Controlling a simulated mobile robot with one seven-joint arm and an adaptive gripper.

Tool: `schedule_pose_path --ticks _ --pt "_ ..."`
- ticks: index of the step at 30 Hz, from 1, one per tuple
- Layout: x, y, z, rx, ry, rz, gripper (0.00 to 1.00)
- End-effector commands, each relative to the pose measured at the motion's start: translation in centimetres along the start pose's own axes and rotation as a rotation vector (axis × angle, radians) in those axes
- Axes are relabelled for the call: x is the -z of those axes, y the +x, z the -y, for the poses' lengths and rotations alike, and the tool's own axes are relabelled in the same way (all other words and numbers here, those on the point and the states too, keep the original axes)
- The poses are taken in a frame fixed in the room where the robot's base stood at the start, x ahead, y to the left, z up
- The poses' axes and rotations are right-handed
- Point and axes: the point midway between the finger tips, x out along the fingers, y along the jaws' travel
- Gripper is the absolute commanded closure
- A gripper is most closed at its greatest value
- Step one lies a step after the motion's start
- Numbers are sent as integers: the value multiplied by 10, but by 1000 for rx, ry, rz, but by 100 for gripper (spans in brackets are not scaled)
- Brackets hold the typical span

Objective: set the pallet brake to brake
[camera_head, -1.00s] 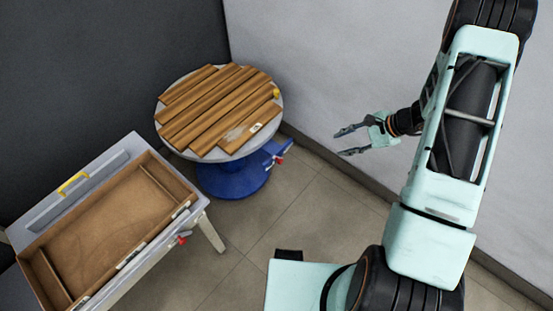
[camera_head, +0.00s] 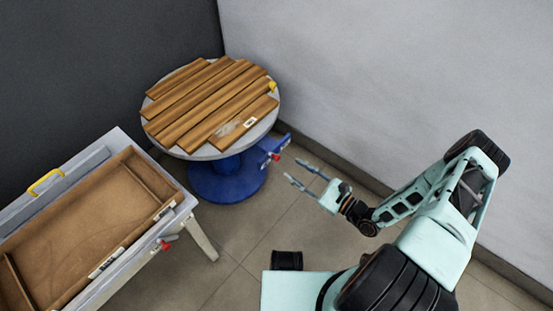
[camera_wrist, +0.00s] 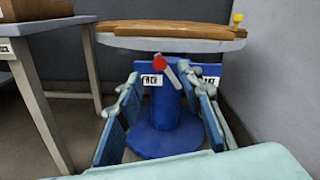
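The round pallet turntable (camera_head: 190,152) has wooden slats on top and a blue pedestal (camera_head: 228,185). A blue bracket (camera_wrist: 200,70) on its side carries the brake lever (camera_wrist: 173,78) with a red knob (camera_wrist: 160,62). In the wrist view, the lever tilts up and left, its knob just above the left white label (camera_wrist: 152,80). A second label (camera_wrist: 211,82) sits on the right, partly behind a finger; I cannot read either surely. The red knob also shows in the head view (camera_head: 276,157). My gripper (camera_head: 297,172) is open and empty, apart from the lever and facing it.
A workbench with a brown tray (camera_head: 75,215), a yellow handle (camera_head: 45,182) and its own red knob (camera_head: 166,246) stands at the left. A yellow knob (camera_wrist: 237,20) stands on the turntable's rim. Walls close the corner behind. The floor before the pedestal (camera_head: 255,225) is clear.

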Motion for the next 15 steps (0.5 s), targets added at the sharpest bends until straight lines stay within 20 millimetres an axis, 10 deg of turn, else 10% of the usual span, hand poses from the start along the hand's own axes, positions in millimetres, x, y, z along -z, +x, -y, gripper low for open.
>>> schedule_pose_path --ticks 15 --pt "1 81 -2 -5 -1 -1 66"
